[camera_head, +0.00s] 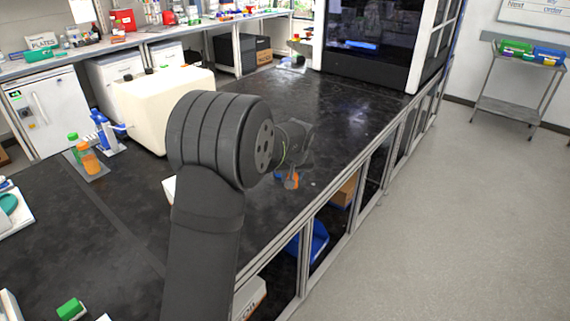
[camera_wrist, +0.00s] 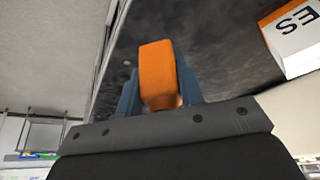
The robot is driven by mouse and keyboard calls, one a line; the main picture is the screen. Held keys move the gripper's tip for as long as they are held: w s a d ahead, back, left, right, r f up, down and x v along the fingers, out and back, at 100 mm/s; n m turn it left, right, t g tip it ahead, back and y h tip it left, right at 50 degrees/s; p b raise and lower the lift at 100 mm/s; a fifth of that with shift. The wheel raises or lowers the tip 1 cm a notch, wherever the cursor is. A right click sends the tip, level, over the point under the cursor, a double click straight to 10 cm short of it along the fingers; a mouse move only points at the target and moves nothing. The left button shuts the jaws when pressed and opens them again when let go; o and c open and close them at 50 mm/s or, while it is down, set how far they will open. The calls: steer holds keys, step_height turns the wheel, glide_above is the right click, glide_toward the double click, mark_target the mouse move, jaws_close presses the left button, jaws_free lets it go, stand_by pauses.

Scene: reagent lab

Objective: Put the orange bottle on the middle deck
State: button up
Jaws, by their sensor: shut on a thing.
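My gripper (camera_head: 290,178) is over the black bench near its right edge, mostly hidden behind my arm in the head view. In the wrist view its two blue fingers (camera_wrist: 158,95) are shut on an orange bottle (camera_wrist: 158,68), one finger on each side. Only a little of the held orange bottle (camera_head: 292,181) shows in the head view; I cannot tell whether it touches the bench. Another orange bottle (camera_head: 89,160) stands at the left beside a green one (camera_head: 74,145) on a grey plate (camera_head: 98,176). I cannot make out which surface is the middle deck.
A cream box-shaped machine (camera_head: 150,105) stands left of my arm, with a blue device (camera_head: 102,130) beside it. A white box with lettering (camera_wrist: 292,38) is at the upper right of the wrist view. The bench (camera_head: 320,100) is clear toward the dark-fronted cabinet (camera_head: 380,45).

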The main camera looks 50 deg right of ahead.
steer(key=w+f, duration=0.2)
steer(key=w, duration=0.1)
steer(key=w+f, duration=0.2)
steer(key=w, duration=0.1)
steer(key=w+f, duration=0.2)
steer(key=w, duration=0.2)
steer(key=shift+w+a, duration=0.1)
steer(key=shift+a, duration=0.05)
steer(key=shift+f, duration=2)
steer(key=shift+f, duration=0.15)
steer(key=o, duration=1)
steer(key=shift+o, duration=0.2)
steer(key=shift+a+r, duration=0.1)
steer(key=shift+r, duration=0.4)
steer(key=v, duration=1.1)
